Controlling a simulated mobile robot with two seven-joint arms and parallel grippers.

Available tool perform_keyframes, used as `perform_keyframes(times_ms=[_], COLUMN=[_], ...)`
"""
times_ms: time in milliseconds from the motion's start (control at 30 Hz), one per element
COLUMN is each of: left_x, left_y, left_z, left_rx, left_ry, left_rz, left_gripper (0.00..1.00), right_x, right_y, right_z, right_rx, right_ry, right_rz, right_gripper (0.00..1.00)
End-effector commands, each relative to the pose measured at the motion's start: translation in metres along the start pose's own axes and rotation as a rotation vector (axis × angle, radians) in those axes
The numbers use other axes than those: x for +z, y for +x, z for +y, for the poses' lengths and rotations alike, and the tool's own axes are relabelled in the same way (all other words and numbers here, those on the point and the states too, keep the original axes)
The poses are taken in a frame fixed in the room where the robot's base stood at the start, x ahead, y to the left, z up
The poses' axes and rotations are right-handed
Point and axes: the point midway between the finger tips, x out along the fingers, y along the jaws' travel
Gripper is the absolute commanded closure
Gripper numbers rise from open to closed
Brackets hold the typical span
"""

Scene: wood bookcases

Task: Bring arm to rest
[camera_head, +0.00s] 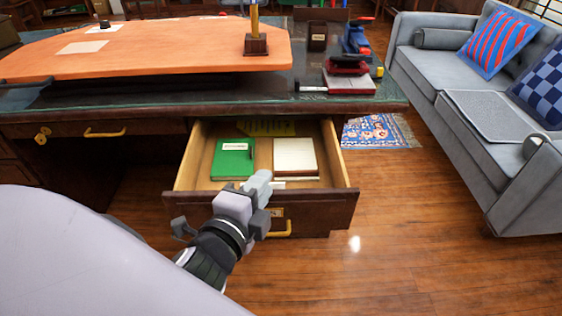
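My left gripper (262,190) is in front of the open desk drawer (335,195), with its fingers reaching up over the drawer's front edge. I cannot tell whether its fingers are apart, and no object shows clearly in it. The drawer is pulled out. A green book (232,160) lies in it at the left and a cream book (296,158) at the right. A small white item (293,181) lies near the front. My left forearm fills the lower left. My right gripper is not in view.
The desk (130,100) spans the back, with an orange top panel (150,50), a wooden stand (256,43) and a red-and-blue item (354,50) on it. A grey sofa (470,110) stands at the right. The wood floor in front of the drawer's right side is clear.

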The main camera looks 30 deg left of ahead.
Motion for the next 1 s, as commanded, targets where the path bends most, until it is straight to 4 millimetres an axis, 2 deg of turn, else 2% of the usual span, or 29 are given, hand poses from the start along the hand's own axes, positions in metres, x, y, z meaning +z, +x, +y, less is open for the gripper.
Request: perform_keyframes(times_ms=[200, 267, 333, 467, 533, 600, 733, 800, 1000], left_x=[-0.001, -0.002, -0.005, -0.012, -0.014, -0.013, -0.005, -0.007, -0.006], left_y=[0.0, 0.002, 0.004, 0.003, -0.003, -0.012, -0.035, -0.039, -0.049], left_z=[0.004, 0.013, 0.035, 0.099, 0.139, 0.177, 0.24, 0.206, 0.164], left_rx=[0.01, 0.033, 0.089, 0.264, 0.373, 0.475, 0.624, 0.615, 0.603], left_ry=[-0.013, -0.047, -0.134, -0.439, -0.656, -0.884, -1.325, -1.345, -1.327], left_rz=[0.004, 0.014, 0.037, 0.071, 0.062, 0.026, -0.112, -0.107, -0.11], left_gripper=[0.78, 0.78, 0.78, 0.78, 0.78, 0.78, 0.78, 0.78, 0.78], right_x=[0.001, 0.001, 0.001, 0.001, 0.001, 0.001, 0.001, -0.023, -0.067], right_y=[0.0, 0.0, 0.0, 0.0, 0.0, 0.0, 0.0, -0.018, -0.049], right_z=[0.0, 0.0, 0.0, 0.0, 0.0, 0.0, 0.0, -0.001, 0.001], right_rx=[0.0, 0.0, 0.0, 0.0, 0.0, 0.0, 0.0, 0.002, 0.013], right_ry=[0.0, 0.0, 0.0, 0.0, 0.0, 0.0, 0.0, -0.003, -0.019], right_rz=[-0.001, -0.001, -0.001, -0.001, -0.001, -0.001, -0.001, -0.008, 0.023], right_gripper=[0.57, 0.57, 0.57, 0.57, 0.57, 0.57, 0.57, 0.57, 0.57])
